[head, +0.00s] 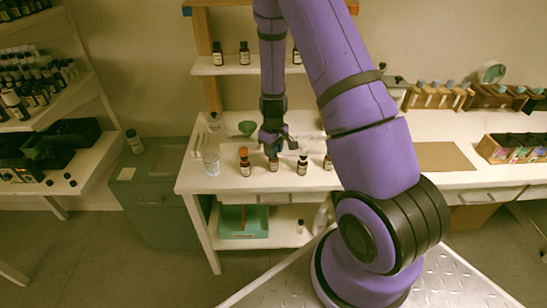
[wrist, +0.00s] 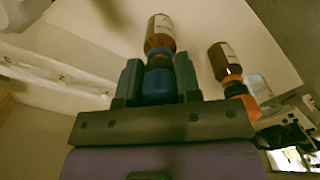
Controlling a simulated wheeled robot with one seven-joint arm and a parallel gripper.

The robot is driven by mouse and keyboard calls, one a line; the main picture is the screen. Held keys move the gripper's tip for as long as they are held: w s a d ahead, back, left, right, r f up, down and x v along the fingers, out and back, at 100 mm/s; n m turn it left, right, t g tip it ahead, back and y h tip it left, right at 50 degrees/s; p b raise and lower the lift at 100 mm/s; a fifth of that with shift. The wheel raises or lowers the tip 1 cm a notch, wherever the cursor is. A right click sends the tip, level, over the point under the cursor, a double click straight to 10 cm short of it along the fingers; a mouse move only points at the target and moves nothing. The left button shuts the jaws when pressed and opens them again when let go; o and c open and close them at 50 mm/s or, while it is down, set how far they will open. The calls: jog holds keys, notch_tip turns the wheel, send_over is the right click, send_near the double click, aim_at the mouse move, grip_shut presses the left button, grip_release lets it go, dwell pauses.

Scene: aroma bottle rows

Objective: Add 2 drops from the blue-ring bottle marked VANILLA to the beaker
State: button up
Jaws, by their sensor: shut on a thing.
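My gripper (head: 273,151) is over the work table, its fingers closed around the blue cap of a brown bottle (head: 273,164). The wrist view shows this bottle (wrist: 160,36) with its blue ring between the fingers (wrist: 157,84). It looks upright in the head view; I cannot tell whether it touches the table. Its label is too small to read. The clear glass beaker (head: 211,164) stands at the left of the table and also shows in the wrist view (wrist: 258,88), partly hidden.
An orange-capped brown bottle (head: 245,163) stands between the beaker and the held bottle. A pale-capped bottle (head: 302,163) is just to the right, with another (head: 327,161) partly hidden by my arm. A shelf (head: 232,69) holds more bottles.

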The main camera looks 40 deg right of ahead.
dwell(0.3)
jog(key=shift+r, duration=4.35)
